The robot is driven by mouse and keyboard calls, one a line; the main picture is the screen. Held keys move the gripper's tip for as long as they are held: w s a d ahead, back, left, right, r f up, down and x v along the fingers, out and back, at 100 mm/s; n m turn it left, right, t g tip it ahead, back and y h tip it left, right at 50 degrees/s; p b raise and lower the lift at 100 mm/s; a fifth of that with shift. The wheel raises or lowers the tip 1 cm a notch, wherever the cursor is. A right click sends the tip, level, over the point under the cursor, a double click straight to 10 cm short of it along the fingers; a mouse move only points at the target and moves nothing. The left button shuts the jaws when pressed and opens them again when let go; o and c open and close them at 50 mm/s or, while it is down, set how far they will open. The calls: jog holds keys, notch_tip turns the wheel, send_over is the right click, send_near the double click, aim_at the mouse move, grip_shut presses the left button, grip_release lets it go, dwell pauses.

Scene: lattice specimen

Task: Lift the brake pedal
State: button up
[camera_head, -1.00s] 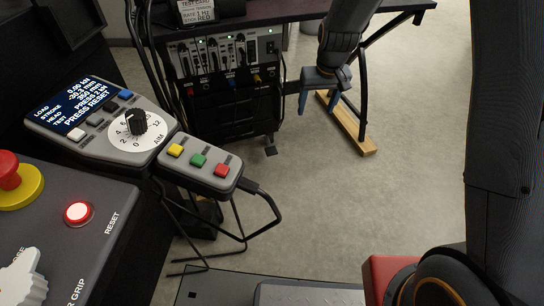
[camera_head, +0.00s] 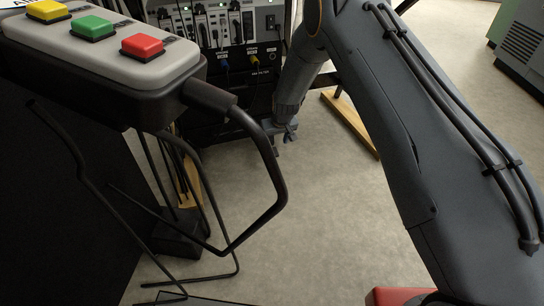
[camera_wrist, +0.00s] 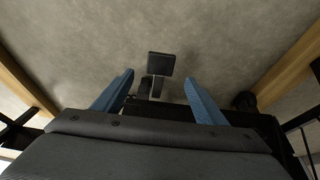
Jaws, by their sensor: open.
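The brake pedal, a dark square pad (camera_wrist: 161,64) on a short stem, shows in the wrist view ahead of a dark housing. My gripper (camera_wrist: 158,78) is open, with one blue finger left of the pedal and one right. The pad is near the level of the fingertips and clear floor shows on both sides of it, so neither finger seems to touch it. In the head view my gripper (camera_head: 289,134) is small, low by the equipment rack's right side. I cannot make out the pedal there.
A button box (camera_head: 100,50) with a thick looped cable (camera_head: 275,180) fills the near left. The equipment rack (camera_head: 225,35) stands behind. Wooden feet (camera_wrist: 290,65) lie to either side in the wrist view. The floor (camera_head: 330,220) is open at the centre.

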aim_at(271, 151)
jog(key=b+x, duration=0.4)
jog(key=x, duration=0.4)
jog(key=shift+w+a+f, duration=0.1)
jog(key=shift+a+f, duration=0.05)
jog(key=shift+f, duration=0.1)
jog(key=shift+c, duration=0.2)
